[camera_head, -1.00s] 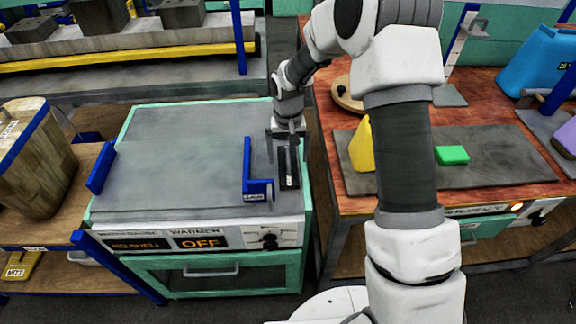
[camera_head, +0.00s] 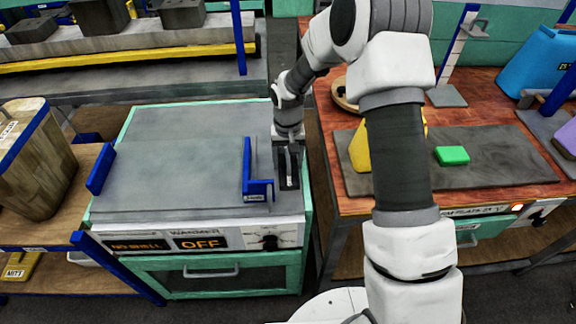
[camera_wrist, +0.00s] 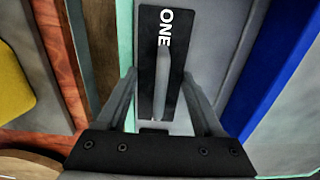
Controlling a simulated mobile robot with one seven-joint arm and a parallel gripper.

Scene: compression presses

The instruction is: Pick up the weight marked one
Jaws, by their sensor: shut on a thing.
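The weight marked ONE (camera_wrist: 148,60) is a flat black block with white lettering and a pale upright handle. In the wrist view it lies between my fingers. In the head view the black weight (camera_head: 282,180) is at the right edge of the grey-topped warmer, right of a blue bracket. My gripper (camera_wrist: 160,88) is shut on the weight's handle; in the head view my gripper (camera_head: 289,148) comes down over it from behind. I cannot tell whether the weight still touches the surface below.
The blue bracket (camera_head: 248,180) stands close left of the weight. A wooden table (camera_head: 470,110) to the right holds a yellow piece (camera_head: 360,150) and a green block (camera_head: 452,155). A gap separates the two.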

